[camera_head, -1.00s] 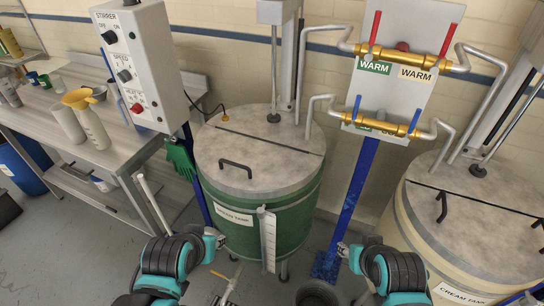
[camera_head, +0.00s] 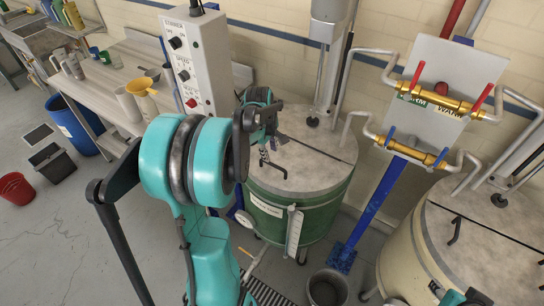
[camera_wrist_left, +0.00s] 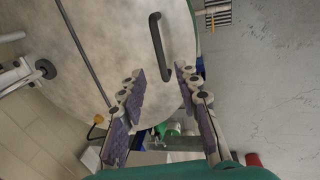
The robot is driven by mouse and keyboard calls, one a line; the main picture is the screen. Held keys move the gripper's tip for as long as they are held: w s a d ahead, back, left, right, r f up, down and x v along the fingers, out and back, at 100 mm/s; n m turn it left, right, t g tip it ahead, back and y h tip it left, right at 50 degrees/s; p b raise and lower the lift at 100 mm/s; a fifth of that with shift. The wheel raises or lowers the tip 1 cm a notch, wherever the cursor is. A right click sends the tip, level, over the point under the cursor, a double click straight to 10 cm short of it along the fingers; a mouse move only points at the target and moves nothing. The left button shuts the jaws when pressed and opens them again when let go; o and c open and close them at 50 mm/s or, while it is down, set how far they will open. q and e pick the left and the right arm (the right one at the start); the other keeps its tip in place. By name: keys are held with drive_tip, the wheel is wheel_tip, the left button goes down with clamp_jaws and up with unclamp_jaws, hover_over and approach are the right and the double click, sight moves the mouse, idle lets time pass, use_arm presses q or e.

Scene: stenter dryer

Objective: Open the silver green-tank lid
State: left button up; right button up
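The green tank (camera_head: 325,219) stands in the middle of the head view with its round silver-grey lid (camera_head: 318,165) closed flat. A black bar handle (camera_head: 268,187) sits on the front lid section; it also shows in the left wrist view (camera_wrist_left: 158,48). My left gripper (camera_head: 270,153) is over the lid, partly hidden by its own arm. In the left wrist view it is open (camera_wrist_left: 162,85), with the handle ahead of the gap between its fingers, not gripped. My right gripper (camera_head: 437,288) barely shows at the bottom edge; its finger state is unclear.
The stirrer control box (camera_head: 198,60) stands left of the tank. A blue post (camera_head: 365,215) with brass valves stands at its right, beside the cream tank (camera_head: 425,240). A dark bucket (camera_head: 327,288) is on the floor in front. A bench (camera_head: 120,70) is at left.

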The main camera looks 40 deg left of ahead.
sight(272, 164)
use_arm(q)
drive_tip(key=f, duration=0.3)
drive_tip(key=w+f+b, duration=0.1)
drive_tip(key=f, duration=0.3)
drive_tip(key=shift+w+a+f, duration=0.1)
drive_tip(key=shift+w+f, duration=0.05)
drive_tip(key=shift+w, duration=0.05)
clamp_jaws()
